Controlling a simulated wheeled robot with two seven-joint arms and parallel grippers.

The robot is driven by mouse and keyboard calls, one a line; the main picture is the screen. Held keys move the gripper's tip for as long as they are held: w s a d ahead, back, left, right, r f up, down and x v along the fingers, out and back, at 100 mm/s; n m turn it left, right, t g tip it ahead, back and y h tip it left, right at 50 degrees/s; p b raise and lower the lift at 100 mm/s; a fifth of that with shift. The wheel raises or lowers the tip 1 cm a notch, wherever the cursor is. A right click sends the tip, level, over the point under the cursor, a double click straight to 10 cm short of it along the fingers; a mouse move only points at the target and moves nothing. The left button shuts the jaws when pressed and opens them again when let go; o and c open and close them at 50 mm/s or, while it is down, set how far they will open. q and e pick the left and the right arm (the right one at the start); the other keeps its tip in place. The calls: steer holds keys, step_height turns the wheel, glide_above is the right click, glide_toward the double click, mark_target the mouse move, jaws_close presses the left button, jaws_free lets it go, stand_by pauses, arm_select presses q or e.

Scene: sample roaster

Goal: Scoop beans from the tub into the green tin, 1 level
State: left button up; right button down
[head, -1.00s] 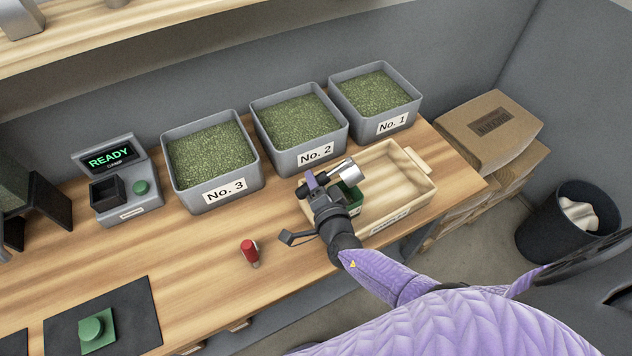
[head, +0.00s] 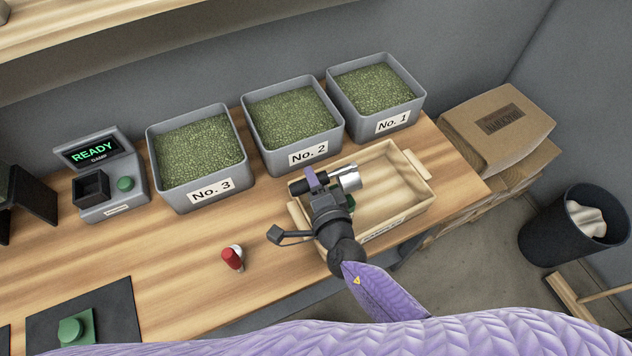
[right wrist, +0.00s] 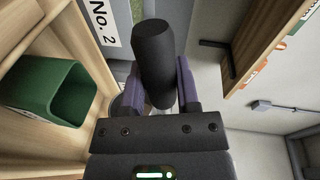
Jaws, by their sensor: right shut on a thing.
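My right gripper (head: 316,184) is shut on the black handle (right wrist: 155,60) of a scoop. The scoop's silver cup (head: 347,178) points right, above the wooden tray. The green tin (head: 350,201) stands in the tray's left part, mostly hidden behind my gripper and the scoop. In the right wrist view the open green tin (right wrist: 50,95) is at the left, apart from my fingers; its visible inside looks empty. Grey tubs No. 1 (head: 365,128), No. 2 (head: 274,163) and No. 3 (head: 178,199) hold green beans behind the tray. The cup's inside is hidden. My left gripper is out of view.
The wooden tray (head: 400,192) sits near the table's right end. A red-topped small object (head: 232,258) stands left of my gripper. A grey device (head: 112,190) reading READY is at the left. Cardboard boxes (head: 500,125) and a dark bin (head: 560,240) are at the right.

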mark_target(335, 173)
steer(key=d+r+m, duration=0.1)
steer(key=m, duration=0.1)
steer(key=d+r+m+y, duration=0.1)
steer(key=m, duration=0.1)
steer(key=w+d+r+m+b, duration=0.1)
steer(key=d+m, duration=0.1)
steer(key=shift+d+r+y, duration=0.1)
steer(key=shift+r+y, duration=0.2)
steer(key=d+m, duration=0.1)
steer(key=m, duration=0.1)
steer(key=w+d+m+y+b, duration=0.1)
steer(key=d+m, duration=0.1)
steer(key=d+r+m+b, duration=0.1)
steer(key=m, duration=0.1)
steer(key=shift+w+d, duration=0.25)
steer(key=shift+d, duration=0.15)
steer(key=d+m+b, duration=0.1)
steer(key=m, duration=0.1)
steer(key=d+f+m+b, duration=0.1)
steer(key=b, duration=0.1)
steer(key=w+d+f+m+y+b, duration=0.1)
steer(key=m, duration=0.1)
steer(key=shift+m+t, duration=0.3)
